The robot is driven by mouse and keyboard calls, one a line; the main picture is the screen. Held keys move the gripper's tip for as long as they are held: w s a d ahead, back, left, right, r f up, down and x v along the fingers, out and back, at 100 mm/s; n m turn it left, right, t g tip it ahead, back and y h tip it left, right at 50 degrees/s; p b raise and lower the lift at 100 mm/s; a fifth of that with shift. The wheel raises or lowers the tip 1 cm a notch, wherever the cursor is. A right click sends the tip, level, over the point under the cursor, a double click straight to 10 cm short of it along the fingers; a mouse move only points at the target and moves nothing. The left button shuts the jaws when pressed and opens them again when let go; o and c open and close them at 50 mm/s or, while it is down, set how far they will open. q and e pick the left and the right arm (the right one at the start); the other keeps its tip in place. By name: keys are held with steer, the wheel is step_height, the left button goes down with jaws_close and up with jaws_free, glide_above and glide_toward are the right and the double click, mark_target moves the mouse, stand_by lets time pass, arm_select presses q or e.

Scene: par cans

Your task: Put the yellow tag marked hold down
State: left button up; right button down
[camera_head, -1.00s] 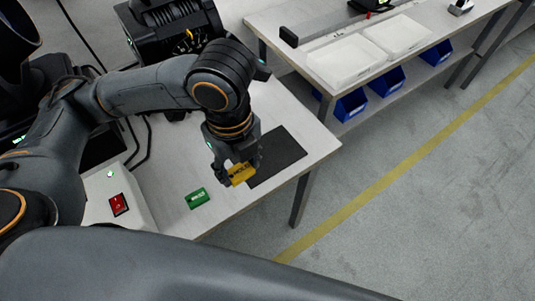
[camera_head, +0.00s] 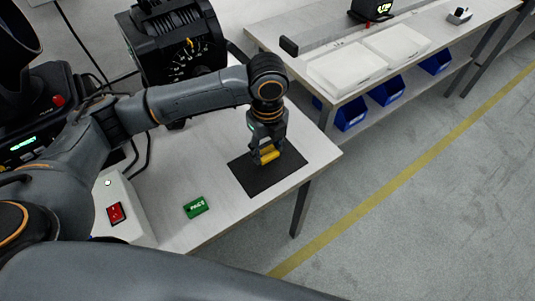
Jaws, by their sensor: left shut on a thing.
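The yellow tag (camera_head: 267,155) is between the fingers of my left gripper (camera_head: 265,152), which is shut on it. The gripper points down over the dark mat (camera_head: 256,181) on the near table. The tag is low over the mat's upper part; I cannot tell whether it touches the mat. The marking on the tag cannot be read here. My right gripper is not in view.
A green tag (camera_head: 195,207) lies on the table (camera_head: 190,160) left of the mat. A box with a red switch (camera_head: 116,213) stands further left. A black par can (camera_head: 180,45) is at the back. Another bench (camera_head: 330,95) with blue bins (camera_head: 387,88) is beyond.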

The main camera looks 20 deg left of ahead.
mark_target(267, 152)
arm_select(q)
steer(key=shift+w+f, duration=0.1)
steer(key=shift+f, duration=1.55)
steer(key=shift+f, duration=0.1)
steer(key=o, duration=0.9)
step_height(267, 152, up, 12)
steer(key=shift+r, duration=0.2)
